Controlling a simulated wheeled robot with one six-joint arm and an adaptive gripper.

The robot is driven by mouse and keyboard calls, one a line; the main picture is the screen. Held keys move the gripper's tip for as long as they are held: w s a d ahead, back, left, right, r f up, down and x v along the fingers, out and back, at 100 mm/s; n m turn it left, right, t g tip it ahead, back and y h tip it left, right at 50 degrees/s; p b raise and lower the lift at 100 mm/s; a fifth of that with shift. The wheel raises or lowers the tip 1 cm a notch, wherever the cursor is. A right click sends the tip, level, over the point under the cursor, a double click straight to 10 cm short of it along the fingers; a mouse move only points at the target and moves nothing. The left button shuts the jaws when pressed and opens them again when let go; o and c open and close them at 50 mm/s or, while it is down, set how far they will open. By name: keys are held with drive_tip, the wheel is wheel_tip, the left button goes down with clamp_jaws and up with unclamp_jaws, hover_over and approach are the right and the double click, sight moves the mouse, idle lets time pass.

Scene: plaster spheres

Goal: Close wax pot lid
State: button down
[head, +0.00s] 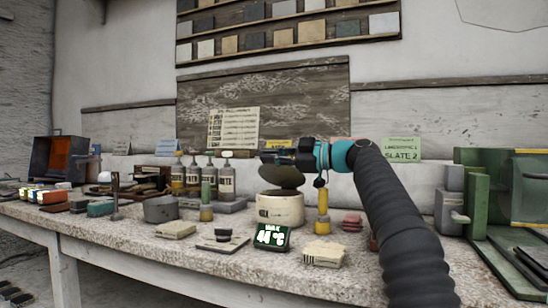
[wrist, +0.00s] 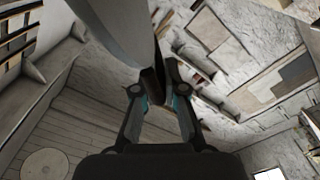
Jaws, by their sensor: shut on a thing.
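The cream wax pot (head: 281,210) stands on the worktop near the middle of the head view. Its dark round lid (head: 288,177) is raised and tilted above the pot's mouth. My gripper (head: 278,155) is at the upper part of the lid, with my arm reaching in from the right. In the wrist view, my gripper's two fingers (wrist: 161,92) are closed together on the lid, whose large grey face (wrist: 118,25) rises away from them. The exact contact point is partly hidden by the fingers.
A dark green temperature display (head: 271,237) sits in front of the pot. A yellow bottle (head: 322,219) stands close to its right.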

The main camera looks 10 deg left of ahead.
drive_tip(key=c, duration=1.2)
unclamp_jaws()
drive_tip(key=shift+c, duration=0.2)
drive_tip(key=s+d, duration=0.2)
drive_tip(key=d, duration=0.9)
drive_tip(key=shift+d, duration=0.4)
drive_tip(key=shift+s, duration=0.15)
